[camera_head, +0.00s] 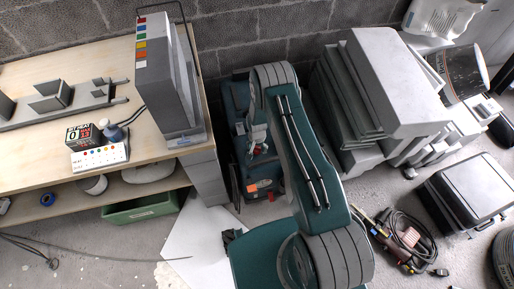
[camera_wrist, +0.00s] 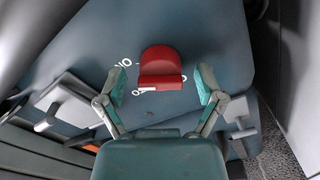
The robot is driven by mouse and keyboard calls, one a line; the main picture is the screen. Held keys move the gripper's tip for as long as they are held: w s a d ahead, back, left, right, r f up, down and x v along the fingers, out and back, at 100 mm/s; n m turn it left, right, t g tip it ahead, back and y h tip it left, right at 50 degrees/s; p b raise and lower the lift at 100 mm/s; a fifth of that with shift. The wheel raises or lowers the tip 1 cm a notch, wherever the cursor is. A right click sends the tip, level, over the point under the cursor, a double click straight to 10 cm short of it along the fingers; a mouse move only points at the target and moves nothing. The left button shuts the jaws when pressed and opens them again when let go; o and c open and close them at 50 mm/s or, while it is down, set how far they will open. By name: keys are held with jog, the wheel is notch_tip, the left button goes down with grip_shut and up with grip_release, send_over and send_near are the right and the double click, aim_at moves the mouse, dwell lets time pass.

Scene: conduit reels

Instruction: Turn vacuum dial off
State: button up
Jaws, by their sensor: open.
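The vacuum (camera_head: 262,180) is a dark teal machine on the floor against the block wall, partly hidden behind my arm in the head view. Its red dial (camera_wrist: 160,68) sits on a teal panel (camera_wrist: 215,40) in the wrist view, with white lettering around it that is partly covered. A raised red ridge lies across the dial's lower part. My gripper (camera_wrist: 160,84) is open, with one teal fingertip left of the dial and one right of it. A gap shows on both sides, and neither finger appears to touch it.
A wooden workbench (camera_head: 60,170) with a grey cabinet (camera_head: 165,80) and a digital timer box (camera_head: 82,136) stands left. Grey cases (camera_head: 390,80) stand right of my arm. A coiled cable (camera_head: 412,240) and a black case (camera_head: 465,190) lie on the floor at right.

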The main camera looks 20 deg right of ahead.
jog(key=shift+a, duration=0.2)
jog(key=shift+d, duration=0.15)
jog(key=c, duration=1.1)
jog(key=shift+c, duration=0.2)
jog(key=shift+n, duration=0.4)
jog(key=n, duration=0.4)
jog(key=shift+n, duration=0.4)
jog(key=n, duration=0.6)
jog(key=shift+s+f, duration=0.1)
jog(key=shift+s, duration=0.05)
jog(key=n, duration=0.6)
jog(key=shift+n, duration=0.4)
jog(key=n, duration=0.5)
jog(key=shift+n, duration=0.4)
